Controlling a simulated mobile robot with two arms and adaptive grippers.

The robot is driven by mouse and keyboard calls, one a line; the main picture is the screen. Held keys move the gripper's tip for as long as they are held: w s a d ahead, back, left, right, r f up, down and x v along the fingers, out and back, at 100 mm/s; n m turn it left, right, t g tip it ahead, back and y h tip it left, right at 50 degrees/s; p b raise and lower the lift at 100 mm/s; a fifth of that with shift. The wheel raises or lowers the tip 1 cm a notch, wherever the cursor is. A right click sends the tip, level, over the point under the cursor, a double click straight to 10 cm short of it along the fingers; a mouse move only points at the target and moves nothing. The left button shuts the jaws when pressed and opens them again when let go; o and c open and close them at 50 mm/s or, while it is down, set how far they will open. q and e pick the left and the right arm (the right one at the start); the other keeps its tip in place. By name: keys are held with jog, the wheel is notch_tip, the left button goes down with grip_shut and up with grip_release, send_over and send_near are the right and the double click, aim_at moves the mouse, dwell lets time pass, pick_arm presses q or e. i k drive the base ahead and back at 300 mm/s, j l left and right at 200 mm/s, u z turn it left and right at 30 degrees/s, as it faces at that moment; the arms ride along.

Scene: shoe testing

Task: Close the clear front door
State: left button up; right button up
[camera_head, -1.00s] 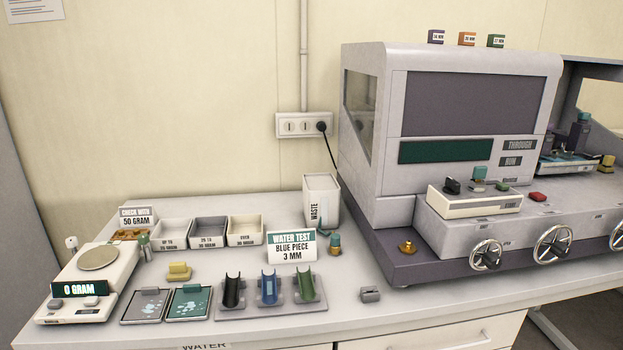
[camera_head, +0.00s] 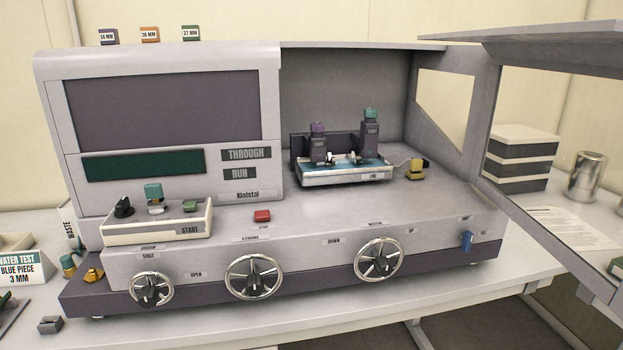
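The clear front door (camera_head: 556,222) is at the right of the head view. It has a grey frame and a see-through pane, and it stands swung open, out from the right end of the grey testing machine (camera_head: 330,222). Its far right part is cut off by the picture edge. The machine's chamber at the right is open at the front. Inside it, a tray (camera_head: 347,173) holds two dark clamps, one with a purple top (camera_head: 318,129) and one with a teal top (camera_head: 370,114). Neither of my grippers is in view.
A yellow knob (camera_head: 416,168) stands at the chamber's right. Handwheels (camera_head: 379,260) and a blue switch (camera_head: 466,241) line the machine's front. Behind the door are striped boxes (camera_head: 520,158), a metal can (camera_head: 588,176) and a paper sheet. The water test sign (camera_head: 22,270) stands left.

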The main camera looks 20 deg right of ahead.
aim_at(593, 48)
jog(key=l, duration=0.95)
jog(key=l+z, duration=0.15)
jog(key=l, duration=0.85)
jog(key=i+l, duration=0.15)
jog(key=l, duration=0.8)
